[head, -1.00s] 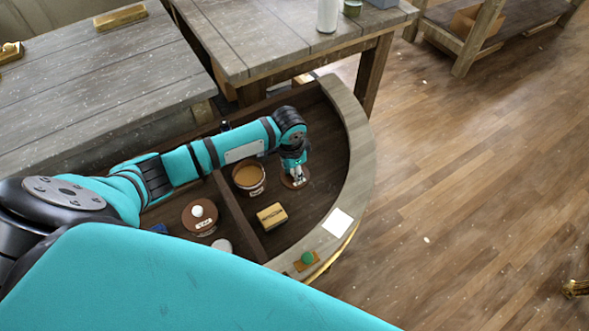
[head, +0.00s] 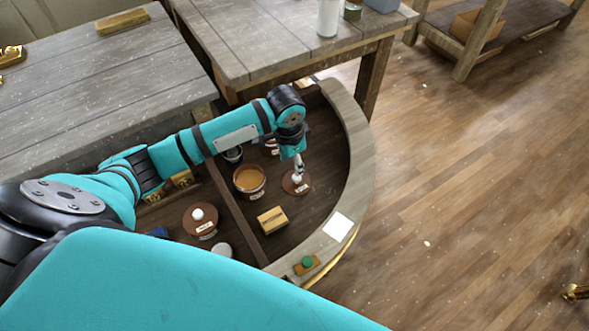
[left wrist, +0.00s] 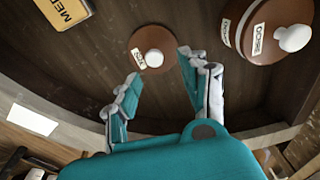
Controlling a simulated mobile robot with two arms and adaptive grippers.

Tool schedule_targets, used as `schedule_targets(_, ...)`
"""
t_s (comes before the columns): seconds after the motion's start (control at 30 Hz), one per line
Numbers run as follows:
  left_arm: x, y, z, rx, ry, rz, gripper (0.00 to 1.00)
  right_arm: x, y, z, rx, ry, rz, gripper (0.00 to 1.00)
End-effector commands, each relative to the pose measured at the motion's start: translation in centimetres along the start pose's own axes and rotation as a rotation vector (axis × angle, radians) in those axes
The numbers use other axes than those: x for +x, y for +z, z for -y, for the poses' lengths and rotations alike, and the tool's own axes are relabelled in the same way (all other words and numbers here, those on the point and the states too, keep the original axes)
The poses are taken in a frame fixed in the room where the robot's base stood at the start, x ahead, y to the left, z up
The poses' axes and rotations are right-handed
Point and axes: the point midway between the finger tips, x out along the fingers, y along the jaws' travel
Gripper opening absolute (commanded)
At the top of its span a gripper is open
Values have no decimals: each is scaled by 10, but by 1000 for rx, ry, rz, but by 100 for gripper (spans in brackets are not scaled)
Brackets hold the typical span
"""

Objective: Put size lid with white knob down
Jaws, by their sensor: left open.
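The round brown lid with a white knob and a white label lies on the dark floor of the console's right compartment (head: 296,184). It also shows in the left wrist view (left wrist: 150,38), its label too blurred to read surely. My left gripper (head: 299,170) is just above the lid. In the left wrist view its two fingers (left wrist: 159,64) are apart, with the lid beyond their tips and nothing held between them. An open brown pot with tan contents (head: 249,179) stands left of the lid. My right gripper is not in view.
A yellow labelled block (head: 272,220) lies near the lid. A brown lidded pot with a white knob (left wrist: 268,28) stands at the wrist view's right. Another lidded pot (head: 200,222) is across the divider (head: 236,205). The curved rim (head: 361,150) bounds the compartment.

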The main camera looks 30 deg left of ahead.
Motion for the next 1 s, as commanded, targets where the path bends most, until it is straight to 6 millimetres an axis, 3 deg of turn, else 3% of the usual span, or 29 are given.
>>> schedule_targets(0.1,-23,0,0,1,-2,-2,44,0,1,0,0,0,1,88)
schedule_targets(0.3,-43,0,0,0,0,0,44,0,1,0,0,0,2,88)
schedule_targets(0.87,-46,0,0,0,1,0,44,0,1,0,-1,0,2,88)
schedule_targets(1.0,-59,-1,0,0,0,0,44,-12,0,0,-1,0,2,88)
